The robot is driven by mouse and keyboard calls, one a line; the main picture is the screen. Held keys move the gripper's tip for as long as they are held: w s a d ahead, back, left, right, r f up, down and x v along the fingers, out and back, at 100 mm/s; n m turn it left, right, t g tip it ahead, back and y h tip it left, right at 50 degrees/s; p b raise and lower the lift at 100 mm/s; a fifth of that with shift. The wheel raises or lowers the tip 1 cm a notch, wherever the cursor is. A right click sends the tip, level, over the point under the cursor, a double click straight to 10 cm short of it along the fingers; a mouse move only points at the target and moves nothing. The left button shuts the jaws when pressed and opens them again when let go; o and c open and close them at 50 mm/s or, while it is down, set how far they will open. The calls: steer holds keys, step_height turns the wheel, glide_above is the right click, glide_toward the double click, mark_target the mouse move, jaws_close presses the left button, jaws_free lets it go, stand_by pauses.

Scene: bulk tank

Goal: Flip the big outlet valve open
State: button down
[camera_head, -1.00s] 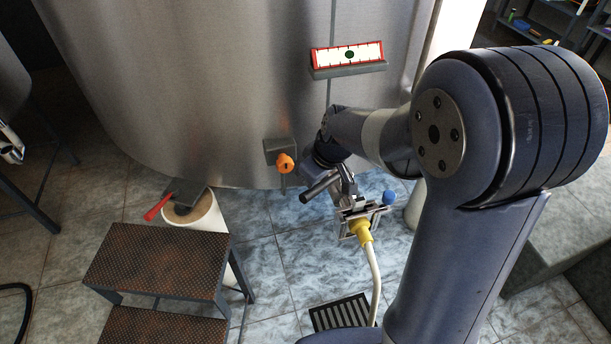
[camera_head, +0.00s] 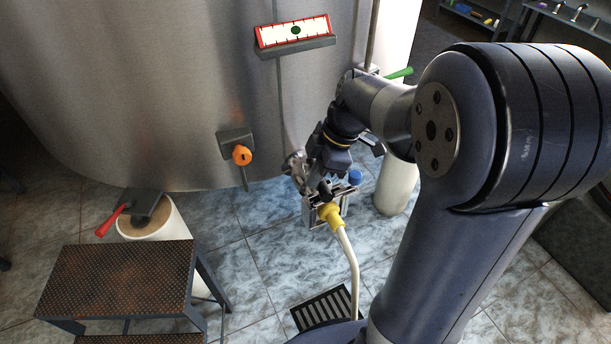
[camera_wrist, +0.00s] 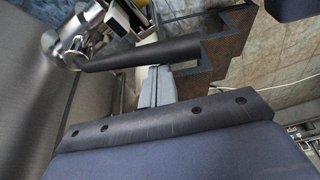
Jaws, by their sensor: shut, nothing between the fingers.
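The big outlet valve (camera_head: 294,168) sits low on the steel tank, a silver body beside my arm's end in the head view. In the wrist view its silver body (camera_wrist: 72,46) is at upper left, and its black lever handle (camera_wrist: 145,55) reaches right, away from the tank wall. My gripper (camera_wrist: 157,74) is shut and empty; its grey fingers appear just below the handle in that picture. Whether they touch it I cannot tell. In the head view my wrist hides most of the handle and the fingertips.
An orange knob (camera_head: 242,155) is on the tank left of the valve. A yellow fitting with a hose (camera_head: 329,213) and a blue knob (camera_head: 355,176) are close below my wrist. A step stool (camera_head: 120,280) and a red lever (camera_head: 112,220) are at left. A green lever (camera_head: 399,72) is behind my arm.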

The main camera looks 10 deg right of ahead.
steer(key=shift+d, duration=0.35)
stand_by(0.3)
